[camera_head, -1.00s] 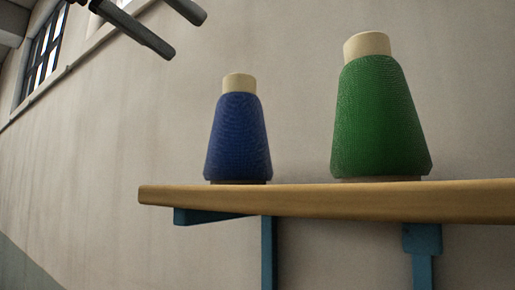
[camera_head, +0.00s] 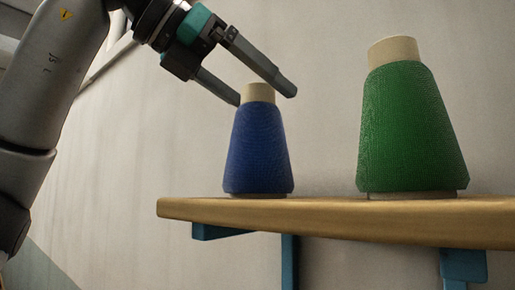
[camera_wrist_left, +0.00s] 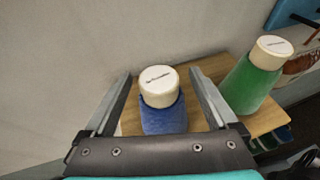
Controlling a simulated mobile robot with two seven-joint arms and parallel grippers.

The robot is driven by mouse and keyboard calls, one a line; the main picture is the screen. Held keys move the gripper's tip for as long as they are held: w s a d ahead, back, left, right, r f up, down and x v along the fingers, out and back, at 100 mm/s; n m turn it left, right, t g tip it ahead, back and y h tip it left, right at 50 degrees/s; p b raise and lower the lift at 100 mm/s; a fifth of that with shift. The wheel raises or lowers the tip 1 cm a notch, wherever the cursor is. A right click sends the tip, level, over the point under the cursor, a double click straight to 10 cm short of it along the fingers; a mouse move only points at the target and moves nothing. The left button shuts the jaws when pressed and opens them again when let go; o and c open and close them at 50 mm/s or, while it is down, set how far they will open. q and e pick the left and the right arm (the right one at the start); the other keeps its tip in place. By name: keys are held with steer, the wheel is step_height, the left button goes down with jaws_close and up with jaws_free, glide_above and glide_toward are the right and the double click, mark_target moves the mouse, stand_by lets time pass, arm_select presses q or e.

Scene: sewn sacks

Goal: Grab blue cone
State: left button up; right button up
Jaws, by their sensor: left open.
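The blue cone (camera_head: 258,150) is a spool of blue thread with a cream top, standing upright on a wooden shelf (camera_head: 330,214). My left gripper (camera_head: 267,98) is open at the cone's top, with its fingers to either side of the cream tip in the head view. In the left wrist view the blue cone (camera_wrist_left: 163,112) shows between the two open fingers (camera_wrist_left: 160,98), with gaps on both sides. I see no clear contact. My right gripper is not in view.
A larger green cone (camera_head: 412,130) stands upright to the right on the same shelf; it also shows in the left wrist view (camera_wrist_left: 250,85). A plain wall (camera_head: 320,60) is behind. Blue brackets (camera_head: 290,262) hold the shelf from below.

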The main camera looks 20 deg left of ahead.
mark_target(276, 108)
arm_select(q)
steer(key=x, duration=0.3)
steer(key=shift+w+d+f, duration=0.15)
steer(key=shift+w+f, duration=0.05)
steer(key=shift+w, duration=0.1)
steer(key=shift+s, duration=0.1)
jaws_close()
stand_by(0.4)
steer(key=shift+r, duration=0.1)
